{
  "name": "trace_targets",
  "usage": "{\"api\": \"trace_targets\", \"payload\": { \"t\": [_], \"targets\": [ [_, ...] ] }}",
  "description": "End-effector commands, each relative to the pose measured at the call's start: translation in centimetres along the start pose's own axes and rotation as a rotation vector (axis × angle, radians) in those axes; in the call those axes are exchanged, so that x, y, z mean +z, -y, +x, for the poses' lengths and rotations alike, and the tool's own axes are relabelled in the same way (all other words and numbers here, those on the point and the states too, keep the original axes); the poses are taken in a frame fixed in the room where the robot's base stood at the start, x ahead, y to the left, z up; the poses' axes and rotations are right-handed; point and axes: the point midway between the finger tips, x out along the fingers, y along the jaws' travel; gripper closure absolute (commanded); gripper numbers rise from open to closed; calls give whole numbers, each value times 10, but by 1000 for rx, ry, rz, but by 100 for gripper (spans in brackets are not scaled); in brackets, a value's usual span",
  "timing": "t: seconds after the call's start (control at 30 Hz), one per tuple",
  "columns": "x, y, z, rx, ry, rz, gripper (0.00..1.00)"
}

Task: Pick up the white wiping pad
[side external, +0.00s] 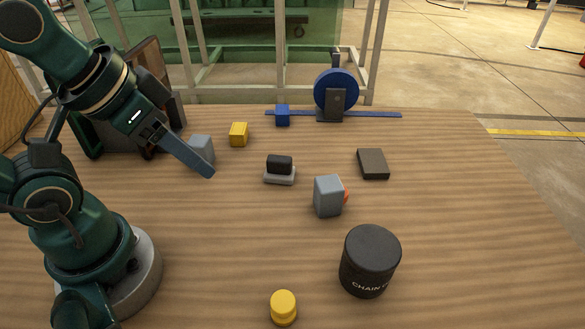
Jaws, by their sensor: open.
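A small pale grey-white pad with a black block-shaped top, which looks like the wiping pad (280,179), lies on the wooden table near the middle of the view. My gripper (208,172) is left of the pad and apart from it, pointing down to the right. It is open with nothing visible in it. Its fingers overlap in this side view, so the gap between them is hidden.
A grey block (201,143) is partly behind my gripper. A yellow block (239,134), blue wheel (336,88) on a rail, dark flat box (373,163), grey box (328,196), black canister (370,262) and yellow knob (283,305) surround the pad.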

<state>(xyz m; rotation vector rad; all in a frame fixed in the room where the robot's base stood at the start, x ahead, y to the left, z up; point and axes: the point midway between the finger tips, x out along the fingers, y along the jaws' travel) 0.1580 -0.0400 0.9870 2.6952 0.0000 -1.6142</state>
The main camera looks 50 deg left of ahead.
Motion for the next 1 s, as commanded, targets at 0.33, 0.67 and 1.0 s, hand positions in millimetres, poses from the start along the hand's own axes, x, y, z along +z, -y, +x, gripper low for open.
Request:
{"api": "trace_targets", "payload": {
  "t": [0.33, 0.67, 1.0],
  "targets": [
    [0, 0, 0, 0, 0, 0, 3],
    [2, 6, 0, -28, 7, 39, 3],
    [-2, 80, 13, -357, 200, 473, 3]
  ]
}}
